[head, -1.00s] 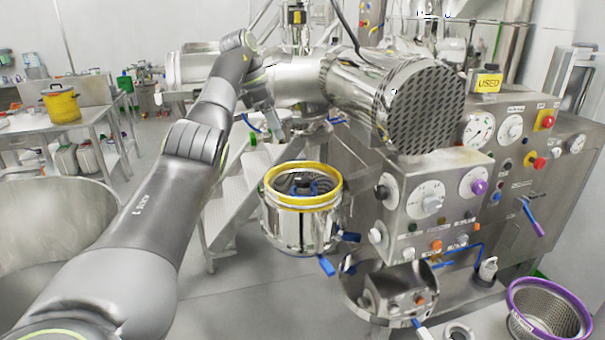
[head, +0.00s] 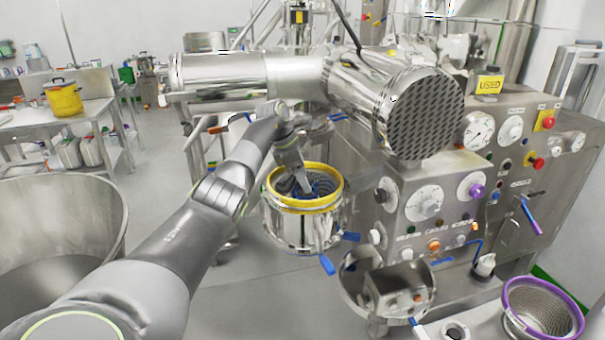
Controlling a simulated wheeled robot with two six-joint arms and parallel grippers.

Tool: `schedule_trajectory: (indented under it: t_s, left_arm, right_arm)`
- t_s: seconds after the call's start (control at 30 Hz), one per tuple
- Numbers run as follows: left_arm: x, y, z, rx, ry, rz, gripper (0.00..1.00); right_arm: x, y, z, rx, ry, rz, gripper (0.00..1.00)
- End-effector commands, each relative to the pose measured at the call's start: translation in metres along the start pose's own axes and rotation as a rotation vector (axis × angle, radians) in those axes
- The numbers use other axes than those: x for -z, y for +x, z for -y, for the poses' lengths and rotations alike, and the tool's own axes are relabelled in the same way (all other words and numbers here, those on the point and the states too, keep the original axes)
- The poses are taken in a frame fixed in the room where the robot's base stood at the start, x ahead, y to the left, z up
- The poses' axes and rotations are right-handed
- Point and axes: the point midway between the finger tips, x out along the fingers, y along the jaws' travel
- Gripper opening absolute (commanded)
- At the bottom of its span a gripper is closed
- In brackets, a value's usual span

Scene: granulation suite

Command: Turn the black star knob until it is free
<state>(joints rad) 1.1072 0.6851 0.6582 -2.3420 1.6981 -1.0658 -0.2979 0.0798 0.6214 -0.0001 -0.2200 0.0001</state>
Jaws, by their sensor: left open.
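The black star knob is inside the steel vessel (head: 290,228) with the yellow rim (head: 305,205). It is small and mostly hidden behind my gripper, so I cannot make out its arms. A blue part (head: 326,187) shows in the vessel around it. My left gripper (head: 303,188) points down into the vessel's mouth from above, with its fingers over the middle. It is open, and I cannot tell whether its fingers touch the knob. My right gripper is not in view.
A large steel cylinder with a perforated end (head: 425,112) hangs just right of and above the vessel. A control panel (head: 430,205) with dials stands at right. A purple-rimmed basket (head: 540,308) is at lower right. A big steel drum (head: 60,225) is at left.

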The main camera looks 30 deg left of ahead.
Motion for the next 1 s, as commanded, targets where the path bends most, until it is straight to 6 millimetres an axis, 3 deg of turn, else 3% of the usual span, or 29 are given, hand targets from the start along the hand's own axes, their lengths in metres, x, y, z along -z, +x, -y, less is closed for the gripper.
schedule_trajectory:
  t_s: [0.2,0.53,1.0]
  left_arm:
    - [0.0003,0.0005,0.0000,0.000,0.000,-0.001,0.62]
    - [0.0004,0.0001,0.0000,0.000,0.000,-0.001,0.19]
    - [0.0006,0.0007,0.0007,-0.047,-0.108,0.000,0.19]
  right_arm:
    - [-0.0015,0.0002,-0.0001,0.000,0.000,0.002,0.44]
    - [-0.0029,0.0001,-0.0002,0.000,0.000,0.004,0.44]
    - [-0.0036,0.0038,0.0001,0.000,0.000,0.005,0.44]
